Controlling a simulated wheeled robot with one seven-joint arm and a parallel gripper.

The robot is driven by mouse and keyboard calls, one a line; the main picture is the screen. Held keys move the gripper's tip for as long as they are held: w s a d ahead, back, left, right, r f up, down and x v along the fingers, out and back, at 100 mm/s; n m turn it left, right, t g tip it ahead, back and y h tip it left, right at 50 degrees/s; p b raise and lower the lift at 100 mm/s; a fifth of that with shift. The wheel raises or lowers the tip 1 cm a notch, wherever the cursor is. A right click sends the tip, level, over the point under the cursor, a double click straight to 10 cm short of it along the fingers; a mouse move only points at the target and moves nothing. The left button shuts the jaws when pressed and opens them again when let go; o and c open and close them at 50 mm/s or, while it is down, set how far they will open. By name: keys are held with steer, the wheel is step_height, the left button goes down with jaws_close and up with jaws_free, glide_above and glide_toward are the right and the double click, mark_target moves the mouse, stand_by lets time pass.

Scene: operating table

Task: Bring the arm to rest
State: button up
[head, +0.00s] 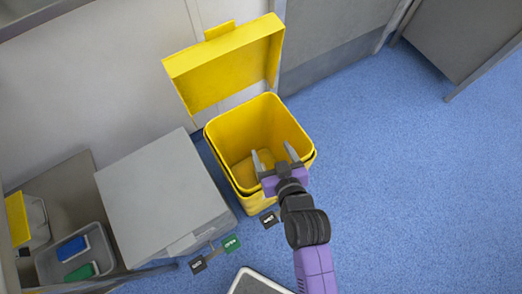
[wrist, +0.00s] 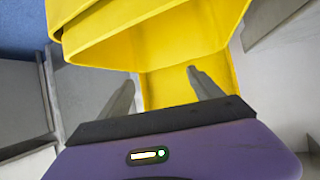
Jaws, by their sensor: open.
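My gripper (head: 274,157) is purple with grey fingers, and it hangs over the near rim of the yellow bin (head: 290,122). Its two fingers are apart with nothing between them. In the wrist view my gripper (wrist: 158,85) also shows spread fingers, with the yellow bin (wrist: 150,35) beyond them. My arm reaches in from the lower right of the head view. The bin's yellow lid (head: 225,68) stands open at the back. The part of the bin's floor behind my gripper is hidden.
A grey cabinet (head: 160,190) stands left of the bin, with small black and green tags (head: 231,243) at its front. A grey tray (head: 95,240) holding a blue item (head: 72,248) and a green item (head: 79,271) is at far left. Blue floor (head: 420,190) is open at right.

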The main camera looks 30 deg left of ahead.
steer(key=shift+s+d+r, duration=0.25)
steer(key=shift+s+d, duration=0.1)
stand_by(0.3)
